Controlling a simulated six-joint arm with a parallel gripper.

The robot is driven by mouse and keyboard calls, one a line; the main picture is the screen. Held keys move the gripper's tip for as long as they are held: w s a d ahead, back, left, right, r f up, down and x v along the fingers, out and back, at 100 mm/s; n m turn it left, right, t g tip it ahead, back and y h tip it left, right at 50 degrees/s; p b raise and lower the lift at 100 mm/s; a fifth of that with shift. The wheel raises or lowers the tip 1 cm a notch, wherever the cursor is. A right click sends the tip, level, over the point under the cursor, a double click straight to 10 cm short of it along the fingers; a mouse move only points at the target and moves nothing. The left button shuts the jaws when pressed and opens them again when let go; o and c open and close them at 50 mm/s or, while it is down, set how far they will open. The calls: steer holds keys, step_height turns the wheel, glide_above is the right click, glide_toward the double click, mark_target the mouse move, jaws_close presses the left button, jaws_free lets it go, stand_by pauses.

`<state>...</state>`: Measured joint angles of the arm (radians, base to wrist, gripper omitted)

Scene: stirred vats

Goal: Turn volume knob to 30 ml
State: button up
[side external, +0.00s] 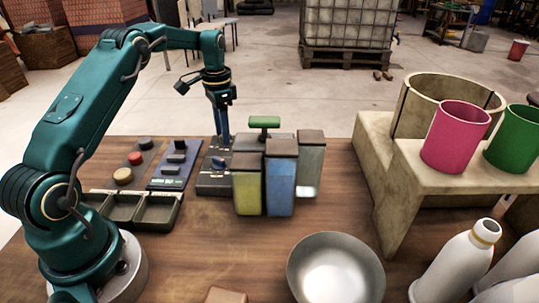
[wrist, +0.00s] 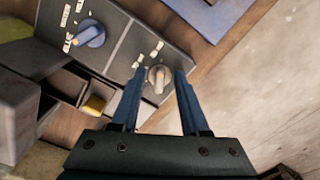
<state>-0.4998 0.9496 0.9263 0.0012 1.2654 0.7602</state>
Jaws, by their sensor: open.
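A dark control panel (wrist: 118,52) carries two knobs in the wrist view. One is a blue knob (wrist: 88,33) with a pale pointer, and the other is a grey-beige knob (wrist: 157,76). Small white labels sit beside both, too blurred to read, so I cannot tell which is the volume knob. My gripper (wrist: 157,73) is open, with one finger on each side of the grey-beige knob; contact cannot be made out. In the side view my gripper (side external: 222,138) points straight down at the far end of the panel (side external: 213,188).
Yellow, blue and grey containers (side external: 279,188) stand right beside the panel, with a green handle (side external: 265,122) behind. A blue panel (side external: 168,178) and a divided tray (side external: 131,211) lie left. A metal bowl (side external: 336,272) stands in front.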

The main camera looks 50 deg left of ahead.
jaws_close()
steer(key=shift+n, duration=0.5)
jaws_free()
steer(key=shift+r, duration=2.55)
